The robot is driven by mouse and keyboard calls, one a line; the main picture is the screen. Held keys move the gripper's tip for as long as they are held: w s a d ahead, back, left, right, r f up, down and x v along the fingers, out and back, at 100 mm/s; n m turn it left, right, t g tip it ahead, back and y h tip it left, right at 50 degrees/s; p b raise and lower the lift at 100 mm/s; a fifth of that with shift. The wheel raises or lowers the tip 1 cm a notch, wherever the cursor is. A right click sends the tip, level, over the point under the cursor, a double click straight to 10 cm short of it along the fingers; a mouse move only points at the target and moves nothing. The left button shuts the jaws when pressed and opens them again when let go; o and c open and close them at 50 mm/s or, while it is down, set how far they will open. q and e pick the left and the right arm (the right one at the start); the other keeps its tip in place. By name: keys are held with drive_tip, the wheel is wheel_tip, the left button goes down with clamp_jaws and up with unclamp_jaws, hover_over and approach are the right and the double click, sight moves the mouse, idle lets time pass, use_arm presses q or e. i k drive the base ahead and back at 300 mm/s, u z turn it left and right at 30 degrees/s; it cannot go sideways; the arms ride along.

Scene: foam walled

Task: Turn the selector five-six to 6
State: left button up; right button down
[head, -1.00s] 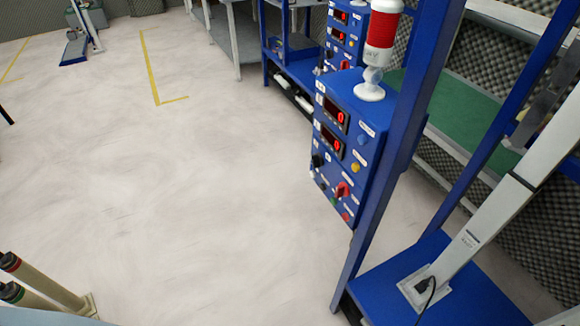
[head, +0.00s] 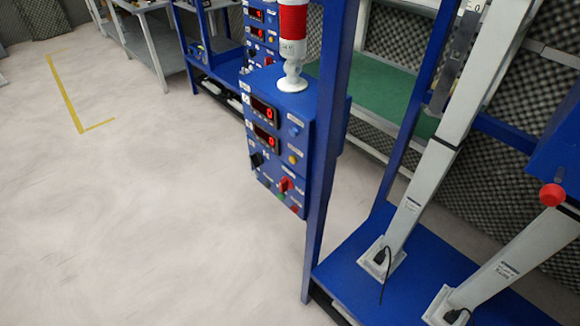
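A blue control box (head: 278,150) hangs on a blue frame post near the middle of the head view. Its face has two red-lit displays, the upper one (head: 264,109) and the lower one (head: 266,138), each seeming to show 0. A black selector knob (head: 257,160) is at lower left and a red selector knob (head: 285,184) at lower right. The labels are too small to read, so I cannot tell which knob is the five-six selector or where it points. Neither of my grippers is in view.
A red and white signal light (head: 293,40) stands on the box. A blue post (head: 327,130) rises beside it. A blue platform (head: 410,275) with white columns is at lower right. A red button (head: 552,194) is at far right. The floor (head: 130,220) at left is clear.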

sight(256, 161)
drive_tip(key=u, duration=1.85)
drive_tip(key=i, duration=2.55)
drive_tip(key=z, duration=3)
